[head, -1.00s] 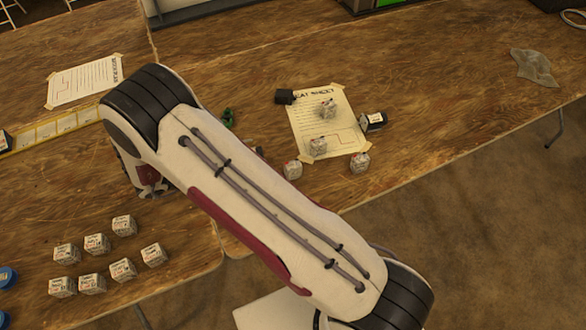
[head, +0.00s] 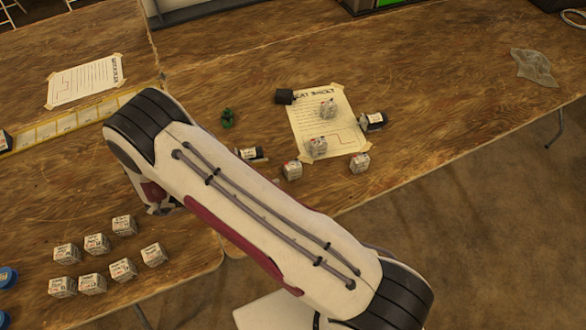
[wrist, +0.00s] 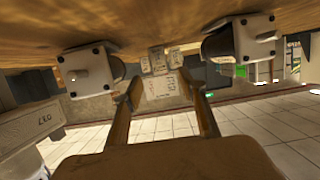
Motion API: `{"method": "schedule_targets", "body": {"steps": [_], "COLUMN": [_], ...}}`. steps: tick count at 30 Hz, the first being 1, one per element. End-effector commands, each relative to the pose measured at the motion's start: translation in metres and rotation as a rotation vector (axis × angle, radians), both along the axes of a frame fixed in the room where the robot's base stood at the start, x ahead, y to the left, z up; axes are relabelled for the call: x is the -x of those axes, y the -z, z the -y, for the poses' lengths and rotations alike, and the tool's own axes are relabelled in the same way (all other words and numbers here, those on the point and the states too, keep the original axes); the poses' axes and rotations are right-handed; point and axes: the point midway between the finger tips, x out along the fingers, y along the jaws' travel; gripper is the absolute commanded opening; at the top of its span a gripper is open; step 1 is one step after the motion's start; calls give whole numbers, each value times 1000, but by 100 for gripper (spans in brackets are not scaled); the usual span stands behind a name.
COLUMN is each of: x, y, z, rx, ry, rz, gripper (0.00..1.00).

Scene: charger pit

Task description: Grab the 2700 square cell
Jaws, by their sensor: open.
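Several small white square cells with printed labels stand in two rows on the near left of the table in the head view, one of them at the right end of the rows (head: 154,255). Their labels are too small to read, so I cannot tell which is the 2700. In the wrist view my gripper (wrist: 161,84) is open. A labelled white block (wrist: 160,89) appears between its fingers, beyond the tips or level with them; I cannot tell which. More white blocks (wrist: 158,60) show behind it. In the head view my gripper is mostly hidden by my arm, just behind the cell rows.
More square cells (head: 292,170) stand on and around a taped paper sheet (head: 343,112) in the middle. Dark cylinders (head: 373,121) lie nearby. A yellow strip (head: 62,125) and another sheet (head: 86,81) lie at the left. Blue round objects (head: 6,278) sit at the left edge.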

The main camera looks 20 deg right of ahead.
Motion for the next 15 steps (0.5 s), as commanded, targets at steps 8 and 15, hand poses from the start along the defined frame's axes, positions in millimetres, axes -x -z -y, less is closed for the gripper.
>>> {"method": "schedule_targets", "body": {"steps": [8, 15], "x": [0, 0], "y": [3, 3], "z": [11, 12], "rx": [0, 0], "ry": [-1, -1], "rz": [0, 0], "gripper": [41, 41]}}
